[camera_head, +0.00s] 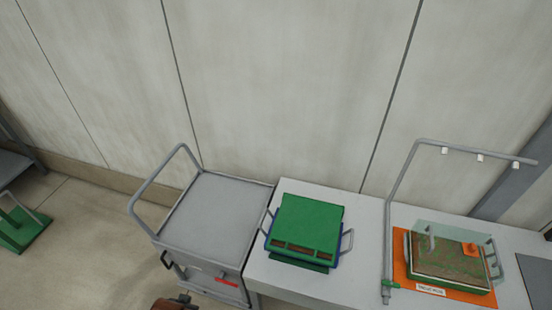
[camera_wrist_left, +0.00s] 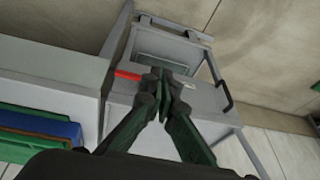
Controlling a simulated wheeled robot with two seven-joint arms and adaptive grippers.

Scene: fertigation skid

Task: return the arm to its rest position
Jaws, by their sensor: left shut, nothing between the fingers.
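My left gripper (camera_wrist_left: 166,92) shows in the left wrist view with its dark fingers shut together and nothing between them. Behind its fingertips is the grey cart (camera_wrist_left: 202,112), which appears to be some distance away. In the head view the left gripper cannot be made out clearly; a rust-brown and dark part shows at the bottom edge, left of centre. My right gripper is in neither view.
The grey cart (camera_head: 215,215) with a tube handle stands left of the white bench (camera_head: 350,283). On the bench are a green-topped box (camera_head: 308,222) with side handles and an orange tray (camera_head: 400,268) under a pipe frame (camera_head: 394,190). Floor is open left of the cart.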

